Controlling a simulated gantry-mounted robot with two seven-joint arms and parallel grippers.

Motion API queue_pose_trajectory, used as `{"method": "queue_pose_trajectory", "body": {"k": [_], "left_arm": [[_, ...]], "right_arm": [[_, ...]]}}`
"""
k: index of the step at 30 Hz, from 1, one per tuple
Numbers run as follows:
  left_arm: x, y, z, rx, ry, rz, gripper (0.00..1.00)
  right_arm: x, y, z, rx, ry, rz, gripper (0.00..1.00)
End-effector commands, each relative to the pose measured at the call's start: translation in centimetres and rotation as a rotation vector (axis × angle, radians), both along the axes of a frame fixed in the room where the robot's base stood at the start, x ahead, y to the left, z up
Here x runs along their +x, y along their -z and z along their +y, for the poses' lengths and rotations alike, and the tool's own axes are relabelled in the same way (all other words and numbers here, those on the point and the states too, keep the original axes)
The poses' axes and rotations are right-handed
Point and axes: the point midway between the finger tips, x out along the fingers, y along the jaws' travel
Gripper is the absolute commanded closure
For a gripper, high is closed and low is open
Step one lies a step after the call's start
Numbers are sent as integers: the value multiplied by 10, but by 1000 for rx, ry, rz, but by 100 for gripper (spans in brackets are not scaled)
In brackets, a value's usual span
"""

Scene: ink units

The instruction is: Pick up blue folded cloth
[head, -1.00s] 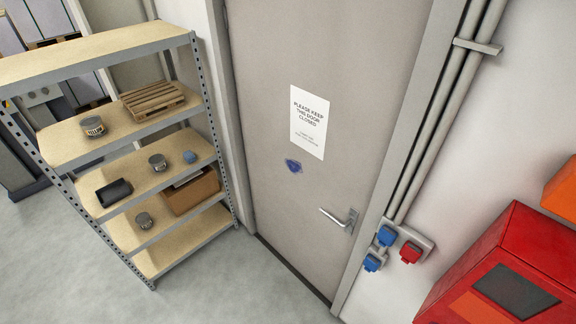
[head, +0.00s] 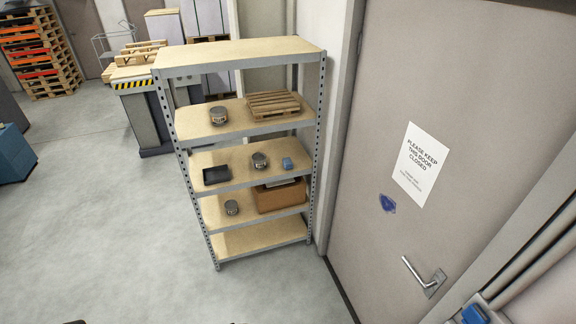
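A small blue object (head: 287,164), which looks like the blue folded cloth, lies on the middle shelf of a metal rack (head: 318,150), near the right end of that shelf. A round grey tin (head: 259,161) stands just left of it on the same shelf, and a black tray-like box (head: 216,175) lies at the shelf's left end. Neither gripper can be made out in the head view; only small dark shapes show at the bottom edge, too little to identify.
A small wooden pallet (head: 274,104) and another tin (head: 219,115) are on the shelf above. A cardboard box (head: 281,198) and a tin (head: 231,207) are below. A closed door (head: 440,110) stands to the right. The grey floor (head: 110,240) left of the rack is open.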

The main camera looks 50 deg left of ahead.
Motion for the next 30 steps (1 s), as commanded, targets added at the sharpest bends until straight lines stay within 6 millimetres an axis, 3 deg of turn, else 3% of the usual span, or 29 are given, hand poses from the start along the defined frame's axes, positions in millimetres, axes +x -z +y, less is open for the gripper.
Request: {"method": "queue_pose_trajectory", "body": {"k": [8, 27, 30], "left_arm": [[0, 0, 0, 0, 0, 0, 98], [0, 0, 0, 0, 0, 0, 0], [0, 0, 0, 0, 0, 0, 0]], "right_arm": [[0, 0, 2, 7, 4, 0, 57], [0, 0, 1, 4, 3, 1, 57], [0, 0, 0, 0, 0, 1, 57]]}}
